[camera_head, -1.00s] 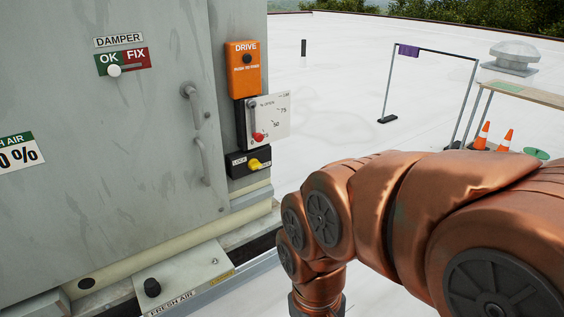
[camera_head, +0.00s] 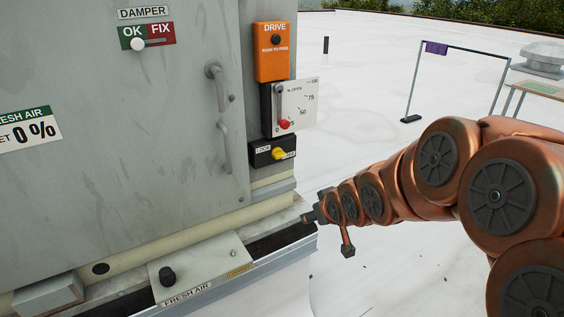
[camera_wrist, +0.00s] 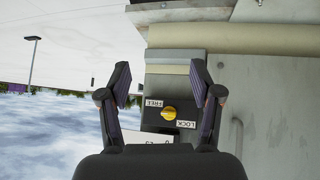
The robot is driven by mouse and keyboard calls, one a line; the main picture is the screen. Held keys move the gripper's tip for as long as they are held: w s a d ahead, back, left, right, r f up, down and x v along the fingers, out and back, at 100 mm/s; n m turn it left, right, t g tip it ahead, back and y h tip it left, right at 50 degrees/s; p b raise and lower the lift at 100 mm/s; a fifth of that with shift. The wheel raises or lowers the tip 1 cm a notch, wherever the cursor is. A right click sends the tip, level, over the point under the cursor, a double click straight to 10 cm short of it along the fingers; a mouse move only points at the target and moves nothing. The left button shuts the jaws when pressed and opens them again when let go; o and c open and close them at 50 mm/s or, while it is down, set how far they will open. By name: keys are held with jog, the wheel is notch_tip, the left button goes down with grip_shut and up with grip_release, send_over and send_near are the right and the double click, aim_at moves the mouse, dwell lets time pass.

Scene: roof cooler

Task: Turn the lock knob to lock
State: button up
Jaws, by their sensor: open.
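The yellow lock knob (camera_head: 278,154) sits on a small black box (camera_head: 262,160) on the cabinet's right edge. A LOCK label is on its left and a label partly covered by the knob is on its right. In the wrist view the knob (camera_wrist: 169,113) shows upside down, between the FREE and LOCK labels, framed by my fingers. My gripper (camera_wrist: 160,75) is open and empty, apart from the knob. In the head view my gripper (camera_head: 308,217) is small and dark, below and right of the knob.
Above the knob are a scale plate with a red-tipped lever (camera_head: 283,124) and an orange DRIVE box (camera_head: 272,52). Two door handles (camera_head: 217,85) stick out to the left. A FRESH AIR ledge box (camera_head: 200,272) juts out below. Open white roof lies to the right.

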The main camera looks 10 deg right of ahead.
jog(key=w+a+n+t+y+b, duration=0.15)
jog(key=w+t, duration=0.25)
jog(key=w, duration=0.4)
jog(key=t+y+b, duration=0.2)
jog(key=t+y, duration=0.2)
jog(key=t, duration=0.1)
send_near(281, 156)
jog(key=w, duration=0.2)
jog(key=shift+a+p+x, duration=0.2)
jog(key=shift+p+x, duration=0.5)
jog(key=shift+x, duration=3.3)
jog(key=shift+s+r, duration=0.1)
jog(key=shift+c, duration=0.2)
jog(key=c, duration=1.1)
